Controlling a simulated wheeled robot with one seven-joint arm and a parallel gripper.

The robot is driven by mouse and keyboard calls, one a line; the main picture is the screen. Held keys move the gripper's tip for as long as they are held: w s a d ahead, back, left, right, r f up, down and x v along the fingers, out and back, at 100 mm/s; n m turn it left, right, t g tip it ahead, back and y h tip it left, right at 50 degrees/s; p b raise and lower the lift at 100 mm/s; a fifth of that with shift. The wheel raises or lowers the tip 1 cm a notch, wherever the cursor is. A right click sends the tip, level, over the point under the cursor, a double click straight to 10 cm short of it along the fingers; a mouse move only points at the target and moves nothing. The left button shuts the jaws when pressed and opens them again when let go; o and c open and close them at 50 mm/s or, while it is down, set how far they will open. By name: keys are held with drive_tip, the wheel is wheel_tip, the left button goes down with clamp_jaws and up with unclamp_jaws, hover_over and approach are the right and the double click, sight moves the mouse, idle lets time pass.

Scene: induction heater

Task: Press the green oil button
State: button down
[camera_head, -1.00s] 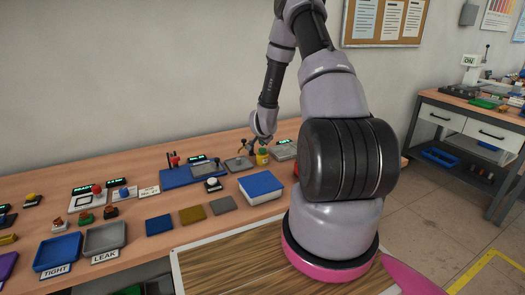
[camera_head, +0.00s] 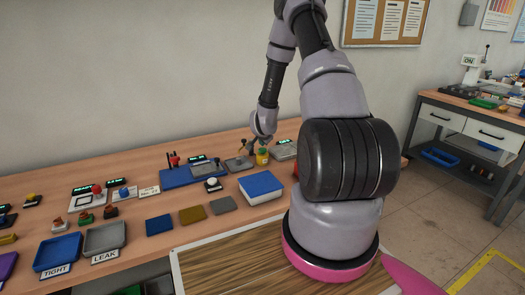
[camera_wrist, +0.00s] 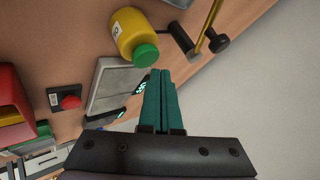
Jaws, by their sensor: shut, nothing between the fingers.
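A yellow bottle-like container (camera_head: 262,158) with a green top stands on the bench beside the end of my arm. In the wrist view the yellow container (camera_wrist: 130,27) has a white label, and its round green top (camera_wrist: 145,55) faces my fingers. My gripper (camera_wrist: 161,73) shows two teal fingers pressed together with nothing between them. In that picture the fingertips are just below and right of the green top. I cannot tell whether they touch it. In the head view the fingers are too small to make out clearly.
A grey plate-like device (camera_wrist: 113,80) with a lit display lies beside the fingers. A red button (camera_wrist: 70,102) on a dark box is left of it. A lever with a dark knob (camera_wrist: 218,43) is close on the right. A blue-topped box (camera_head: 261,185) stands nearer the bench front.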

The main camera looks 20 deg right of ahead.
sight(262, 151)
drive_tip(key=shift+f, duration=0.15)
drive_tip(key=shift+f, duration=0.25)
drive_tip(key=shift+f, duration=0.5)
idle(1.1)
drive_tip(key=shift+r, duration=0.9)
drive_tip(key=shift+r, duration=2.5)
